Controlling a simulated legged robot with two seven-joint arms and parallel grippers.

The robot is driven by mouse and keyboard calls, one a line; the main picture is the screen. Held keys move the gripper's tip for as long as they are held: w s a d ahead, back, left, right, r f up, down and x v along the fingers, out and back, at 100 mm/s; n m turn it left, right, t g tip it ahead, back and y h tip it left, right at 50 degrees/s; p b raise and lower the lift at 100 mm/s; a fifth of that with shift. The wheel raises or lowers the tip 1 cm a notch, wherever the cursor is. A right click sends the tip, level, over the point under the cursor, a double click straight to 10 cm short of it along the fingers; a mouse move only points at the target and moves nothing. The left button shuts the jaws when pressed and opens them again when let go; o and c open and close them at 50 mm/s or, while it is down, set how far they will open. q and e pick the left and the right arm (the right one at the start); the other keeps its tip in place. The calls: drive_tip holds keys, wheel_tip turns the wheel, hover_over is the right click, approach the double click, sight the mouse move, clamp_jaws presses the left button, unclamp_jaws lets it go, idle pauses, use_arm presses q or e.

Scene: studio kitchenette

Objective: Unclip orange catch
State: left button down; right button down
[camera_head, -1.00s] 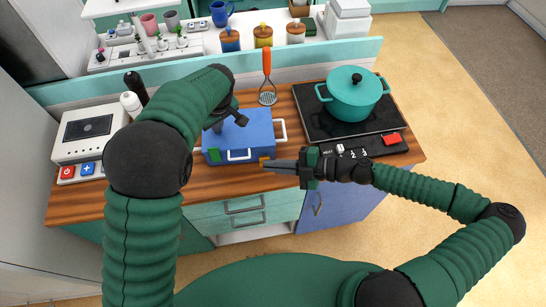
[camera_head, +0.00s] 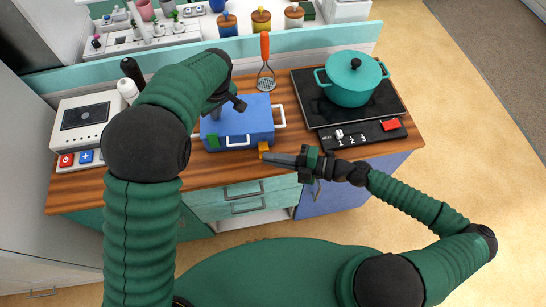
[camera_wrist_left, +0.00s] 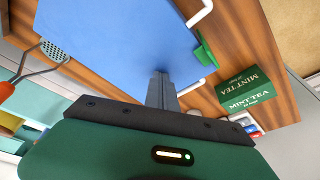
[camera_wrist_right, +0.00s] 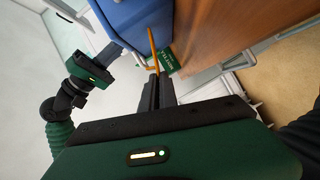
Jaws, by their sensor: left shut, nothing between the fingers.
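The blue case (camera_head: 250,118) lies on the wooden counter, its white front handle (camera_head: 238,141) facing me. The orange catch (camera_head: 263,148) is at its front right corner; in the right wrist view the catch (camera_wrist_right: 153,48) juts from the case's edge. The green catch (camera_head: 213,142) is at the front left corner. My right gripper (camera_head: 272,158) has its tips close beside the orange catch; whether they touch it or are fully closed is unclear. My left gripper (camera_wrist_left: 161,78) is shut and empty over the case lid; its arm partly hides the case.
A teal pot (camera_head: 352,80) stands on the black hob (camera_head: 310,100) at right. A white appliance (camera_head: 85,120) and bottles stand left. A mint tea box (camera_wrist_left: 248,90) is near the case.

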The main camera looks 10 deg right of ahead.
use_arm(q)
drive_tip(key=shift+s+f, duration=0.15)
drive_tip(key=shift+f, duration=0.15)
use_arm(e)
drive_tip(key=shift+f, duration=0.2)
drive_tip(key=c, duration=1.6)
unclamp_jaws()
drive_tip(key=shift+c, duration=0.2)
drive_tip(key=shift+r, duration=0.1)
drive_tip(key=shift+d, duration=0.1)
drive_tip(key=v, duration=1.2)
use_arm(q)
drive_tip(key=shift+r, duration=0.15)
use_arm(e)
drive_tip(key=shift+r, duration=0.1)
